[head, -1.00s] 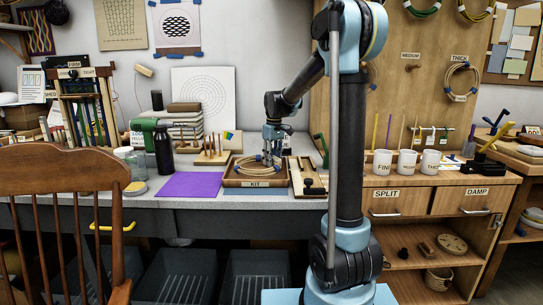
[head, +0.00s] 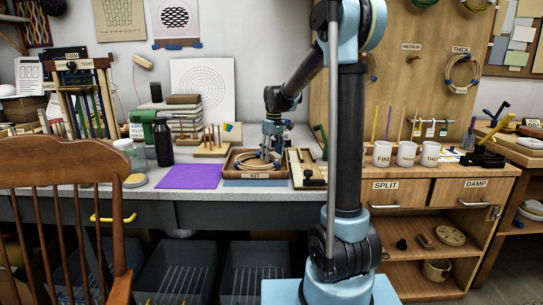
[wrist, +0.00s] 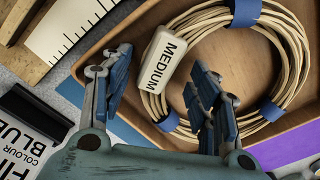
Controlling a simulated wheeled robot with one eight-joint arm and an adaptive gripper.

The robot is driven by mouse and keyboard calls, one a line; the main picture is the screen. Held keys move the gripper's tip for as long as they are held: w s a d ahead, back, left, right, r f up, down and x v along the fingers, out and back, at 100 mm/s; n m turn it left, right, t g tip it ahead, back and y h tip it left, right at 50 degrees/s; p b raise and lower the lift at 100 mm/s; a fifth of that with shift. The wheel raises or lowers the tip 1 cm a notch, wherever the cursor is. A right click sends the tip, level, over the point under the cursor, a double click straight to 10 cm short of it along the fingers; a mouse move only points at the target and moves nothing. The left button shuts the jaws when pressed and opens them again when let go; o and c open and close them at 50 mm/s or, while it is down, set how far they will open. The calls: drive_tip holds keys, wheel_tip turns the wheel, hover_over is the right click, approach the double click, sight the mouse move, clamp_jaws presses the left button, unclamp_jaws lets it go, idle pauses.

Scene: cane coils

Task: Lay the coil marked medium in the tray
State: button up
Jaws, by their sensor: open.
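The medium coil (head: 252,163) is a pale cane ring with blue ties. It lies in the wooden tray marked KIT (head: 240,176) on the bench. In the wrist view the coil (wrist: 292,48) rests on the tray floor (wrist: 228,66), with its white MEDIUM tag (wrist: 163,60) facing up. My gripper (head: 270,153) is over the right part of the tray. In the wrist view my gripper (wrist: 160,60) is open, its fingers apart on either side of the tag. I cannot tell whether a finger touches the coil. The lower part of the coil is partly hidden by my finger.
A purple sheet (head: 190,176) lies left of the tray, and a wooden board with a dark knob (head: 307,172) stands close on the right. The peg under the MEDIUM sign (head: 412,57) is bare. A thick coil (head: 461,72) hangs beside it. White mugs (head: 406,154) stand farther right.

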wheel_tip(320, 180, up, 12)
drive_tip(key=shift+d, duration=0.3)
idle(0.3)
drive_tip(key=shift+s+f, duration=0.1)
drive_tip(key=shift+s, duration=0.05)
